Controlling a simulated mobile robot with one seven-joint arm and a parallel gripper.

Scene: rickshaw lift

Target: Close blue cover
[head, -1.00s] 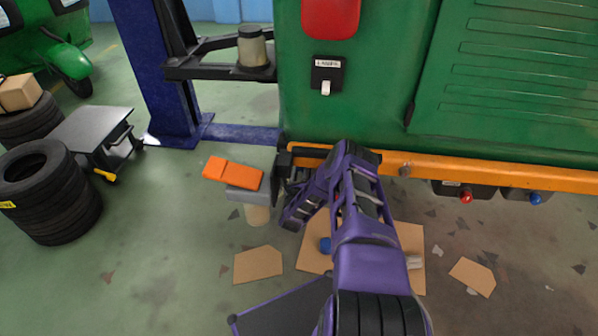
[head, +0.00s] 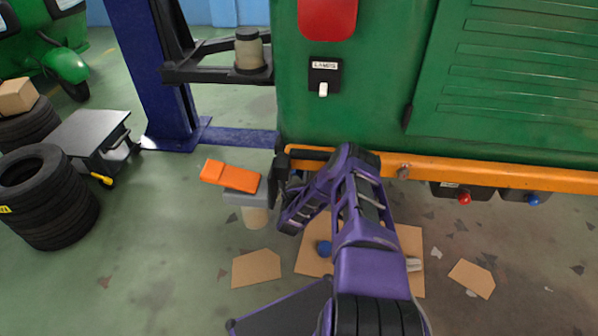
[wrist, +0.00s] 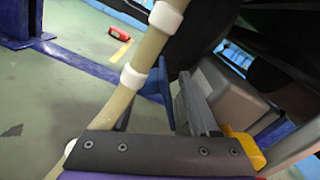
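Under the orange bumper of the green rickshaw, in the head view at right, a dark box carries a blue cap (head: 534,199). A box beside it carries a red cap (head: 465,199). I cannot tell whether either cap is the named cover. My arm's end is at the bumper's left end, far from the blue cap. In the wrist view my gripper (wrist: 158,92) has its fingers apart. A pale hose with white bands (wrist: 140,68) crosses left of it, and a grey block lies at right.
An orange-topped grey block (head: 236,178) sits left of my arm above a pale cylinder. A blue lift post (head: 158,70) with a black arm stands at the back left. Tyres (head: 45,200) and a black-topped cart (head: 90,135) stand left. Cardboard sheets lie on the floor.

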